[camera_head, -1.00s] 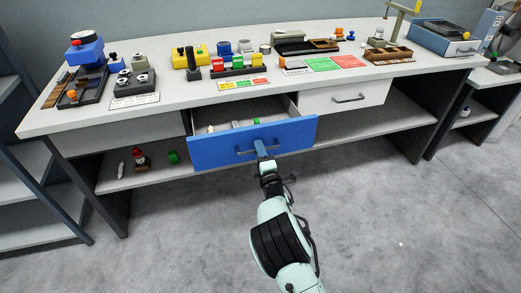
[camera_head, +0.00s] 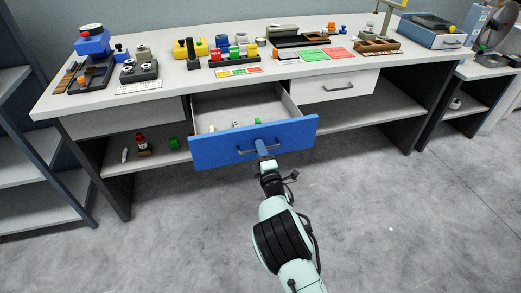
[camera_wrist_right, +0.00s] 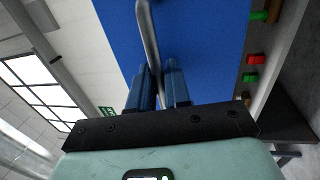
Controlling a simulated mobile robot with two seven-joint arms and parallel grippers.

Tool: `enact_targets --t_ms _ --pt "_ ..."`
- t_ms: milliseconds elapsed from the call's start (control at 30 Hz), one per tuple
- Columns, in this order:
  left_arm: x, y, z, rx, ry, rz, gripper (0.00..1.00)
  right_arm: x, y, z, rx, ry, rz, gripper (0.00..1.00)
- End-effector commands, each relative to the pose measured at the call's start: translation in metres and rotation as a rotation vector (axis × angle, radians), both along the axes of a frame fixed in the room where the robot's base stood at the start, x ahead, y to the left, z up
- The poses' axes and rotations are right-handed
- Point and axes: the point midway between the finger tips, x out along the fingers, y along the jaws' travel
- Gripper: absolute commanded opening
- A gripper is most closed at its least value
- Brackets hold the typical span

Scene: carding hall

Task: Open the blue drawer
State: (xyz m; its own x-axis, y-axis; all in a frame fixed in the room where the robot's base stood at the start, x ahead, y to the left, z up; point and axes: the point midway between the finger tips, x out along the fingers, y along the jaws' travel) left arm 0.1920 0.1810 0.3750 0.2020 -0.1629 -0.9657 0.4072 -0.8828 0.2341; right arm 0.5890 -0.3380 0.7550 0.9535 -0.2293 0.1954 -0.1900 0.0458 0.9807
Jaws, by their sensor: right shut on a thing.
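The blue drawer (camera_head: 215,153) is pulled out from under the workbench, and its inside shows with a few small items, one green (camera_head: 257,121). Its grey bar handle (camera_head: 247,150) is on the blue front. My right gripper (camera_head: 261,148) is shut on the handle. In the right wrist view, the two blue fingers (camera_wrist_right: 157,80) sit on either side of the handle bar (camera_wrist_right: 147,30), close to the blue front (camera_wrist_right: 205,40). My left gripper is not in view.
A white drawer (camera_head: 335,86) beside it on the right is closed. The workbench top (camera_head: 180,82) carries several parts, trays and coloured cards. A lower shelf holds a red bottle (camera_head: 142,146) and a green item (camera_head: 174,143).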

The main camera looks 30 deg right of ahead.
Motion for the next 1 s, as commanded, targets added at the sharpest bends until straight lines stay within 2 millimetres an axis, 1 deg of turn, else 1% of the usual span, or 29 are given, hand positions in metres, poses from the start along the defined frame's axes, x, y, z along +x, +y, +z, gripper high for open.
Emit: enact_targets --t_ms 167,200,500,633,767,900,1000 --pt "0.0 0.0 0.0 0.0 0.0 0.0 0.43 0.0 0.001 0.0 0.0 -0.001 0.002 0.0" --pt "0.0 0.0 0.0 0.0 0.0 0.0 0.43 0.0 0.001 0.0 0.0 -0.001 0.002 0.3" --pt "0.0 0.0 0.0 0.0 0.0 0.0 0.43 0.0 0.001 0.0 0.001 0.0 0.001 0.3" --pt "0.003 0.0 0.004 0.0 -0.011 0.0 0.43 -0.008 0.002 -0.001 0.001 0.001 0.0 0.3" --pt "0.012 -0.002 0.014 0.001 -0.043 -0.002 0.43 -0.027 0.007 -0.004 0.002 0.004 0.0 0.3" --pt "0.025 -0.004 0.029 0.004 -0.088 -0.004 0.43 -0.056 0.014 -0.009 0.002 0.004 0.0 0.3" --pt "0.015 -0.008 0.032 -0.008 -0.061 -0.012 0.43 -0.078 0.019 -0.014 0.002 0.004 0.0 0.3"
